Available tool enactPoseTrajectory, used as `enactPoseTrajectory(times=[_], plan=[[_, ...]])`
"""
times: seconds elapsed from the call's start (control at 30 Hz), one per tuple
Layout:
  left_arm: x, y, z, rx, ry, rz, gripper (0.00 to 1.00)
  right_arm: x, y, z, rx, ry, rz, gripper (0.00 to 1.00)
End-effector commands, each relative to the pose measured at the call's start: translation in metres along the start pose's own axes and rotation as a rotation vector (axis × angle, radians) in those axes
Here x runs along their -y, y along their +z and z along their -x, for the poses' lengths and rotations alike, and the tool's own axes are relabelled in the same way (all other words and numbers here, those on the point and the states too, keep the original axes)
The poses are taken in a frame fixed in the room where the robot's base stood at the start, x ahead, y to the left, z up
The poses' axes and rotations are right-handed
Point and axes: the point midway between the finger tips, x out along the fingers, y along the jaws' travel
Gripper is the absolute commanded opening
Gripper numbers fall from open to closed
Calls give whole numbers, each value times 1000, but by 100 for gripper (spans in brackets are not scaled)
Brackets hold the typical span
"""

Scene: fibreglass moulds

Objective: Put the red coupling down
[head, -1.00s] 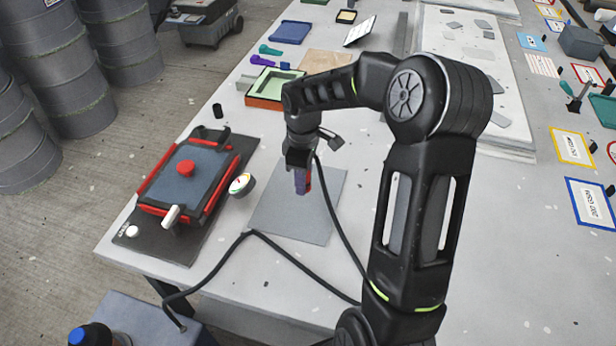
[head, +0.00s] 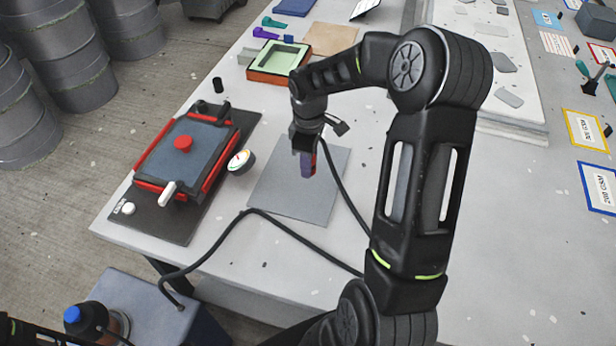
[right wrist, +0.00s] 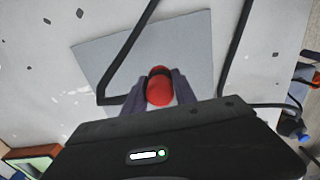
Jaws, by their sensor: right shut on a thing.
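My right gripper (head: 307,166) is shut on the red coupling (right wrist: 159,88), which has a dark band around it in the right wrist view. In the head view the fingers hide most of the coupling and only a sliver of red shows. The gripper points down over the grey mat (head: 290,200) on the table. I cannot tell whether the coupling touches the mat. A black hose (head: 285,226) lies across the mat's near side and table. My left gripper is not in view.
A green-lined orange tray (head: 277,62) is behind. Table right of the mat is clear.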

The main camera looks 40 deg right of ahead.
Motion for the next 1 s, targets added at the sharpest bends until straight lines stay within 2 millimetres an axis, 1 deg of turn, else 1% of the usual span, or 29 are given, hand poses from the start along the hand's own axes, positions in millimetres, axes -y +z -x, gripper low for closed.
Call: enactPoseTrajectory(times=[0.03, 0.37, 0.47, 0.6, 0.67, 1.0], plan=[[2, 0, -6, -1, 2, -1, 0, 0, 0, -8, -1, 1, 0, 0], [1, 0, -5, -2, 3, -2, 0, 0, 0, -8, -1, 2, 0, 0], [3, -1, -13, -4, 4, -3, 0, 0, 0, -19, 0, 1, 1, 0], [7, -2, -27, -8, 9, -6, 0, 0, 0, -41, 1, 0, 1, 0], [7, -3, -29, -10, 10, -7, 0, 0, 0, -45, 0, 1, 1, 0], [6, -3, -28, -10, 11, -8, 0, 0, 0, -45, -1, 2, 0, 0]])
